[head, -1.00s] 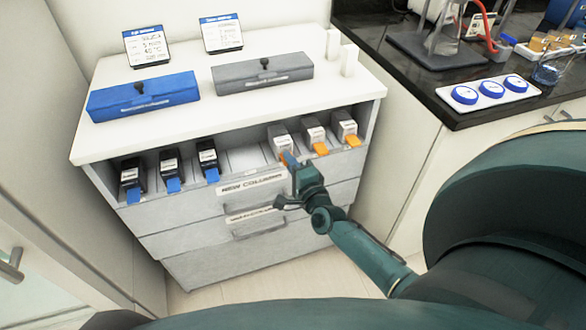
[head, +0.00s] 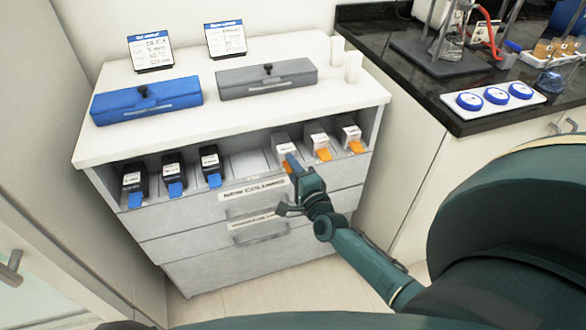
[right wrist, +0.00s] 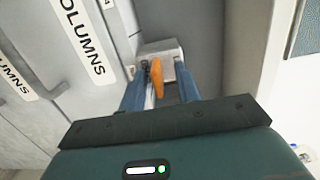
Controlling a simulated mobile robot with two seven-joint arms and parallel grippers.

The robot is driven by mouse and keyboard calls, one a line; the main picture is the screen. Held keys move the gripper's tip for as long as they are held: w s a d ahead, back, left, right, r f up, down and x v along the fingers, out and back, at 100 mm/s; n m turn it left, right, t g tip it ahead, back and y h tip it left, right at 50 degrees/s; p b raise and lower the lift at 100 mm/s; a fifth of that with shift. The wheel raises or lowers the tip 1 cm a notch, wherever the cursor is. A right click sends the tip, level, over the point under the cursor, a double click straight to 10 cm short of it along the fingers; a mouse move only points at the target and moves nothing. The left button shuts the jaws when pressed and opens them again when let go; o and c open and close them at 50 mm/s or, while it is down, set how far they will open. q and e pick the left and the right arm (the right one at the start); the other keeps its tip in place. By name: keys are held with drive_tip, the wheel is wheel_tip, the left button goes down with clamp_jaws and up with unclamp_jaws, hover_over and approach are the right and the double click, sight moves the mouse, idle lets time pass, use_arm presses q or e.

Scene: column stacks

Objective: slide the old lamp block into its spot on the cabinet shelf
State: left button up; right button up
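The nearest lamp block (head: 283,145) is pale grey-white and sits at the left of three similar blocks on the cabinet's open shelf. My right gripper (head: 291,163) is right at its front and hides its lower end in the head view. In the right wrist view, the two blue fingers (right wrist: 160,88) stand on either side of an orange tab (right wrist: 157,77), with the pale block (right wrist: 167,56) just beyond them. Whether the fingers press on the block is unclear. No part clearly identifiable as my left gripper shows.
Two more orange-tabbed blocks (head: 317,137) stand to the right. Several black blocks (head: 173,170) with blue tabs stand left, with bare shelf (head: 245,166) between. A blue case (head: 147,99) and a grey case (head: 265,78) lie on the cabinet top. A dark counter (head: 400,85) is at right.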

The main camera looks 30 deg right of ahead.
drive_tip(key=shift+s+f, duration=0.1)
drive_tip(key=s+a, duration=0.1)
drive_tip(key=s, duration=1.2)
drive_tip(key=shift+a+p, duration=0.25)
drive_tip(key=shift+p, duration=0.05)
